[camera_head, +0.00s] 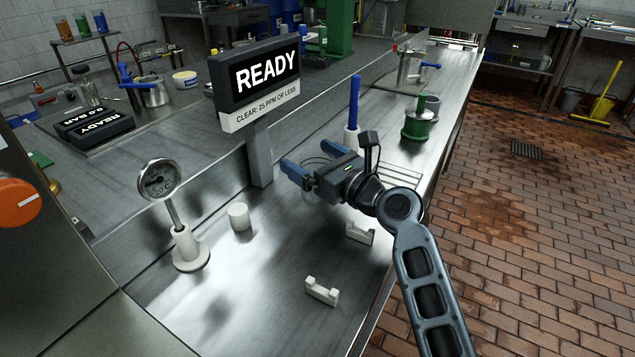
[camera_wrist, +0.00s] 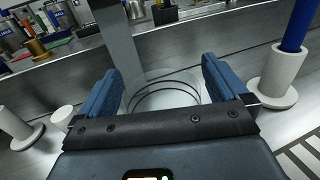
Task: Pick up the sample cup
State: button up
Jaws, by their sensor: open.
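My gripper (camera_head: 308,160) is open above the metal bench, its two blue fingers spread toward the sign post. In the wrist view the open fingers (camera_wrist: 160,72) stand left and right of a clear, round vessel with dark rings (camera_wrist: 165,97), which looks like the sample cup. Whether the fingers touch it is not clear. In the head view only thin dark arcs of it show between the fingers. A small white cylinder (camera_head: 239,217) stands apart on the bench, left of my gripper; it also shows in the wrist view (camera_wrist: 62,115).
A READY sign (camera_head: 267,72) on a grey post (camera_head: 259,155) stands close ahead. A blue rod (camera_head: 354,100) in a white holder is beyond my gripper. White brackets (camera_head: 322,291) (camera_head: 360,234) lie nearer. A green spool-shaped item (camera_head: 418,120) is farther right.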

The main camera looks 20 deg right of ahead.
jog(key=shift+w+a, duration=0.1)
jog(key=shift+w, duration=0.25)
jog(key=c, duration=1)
jog(key=shift+c, duration=0.2)
jog(key=shift+r, duration=0.1)
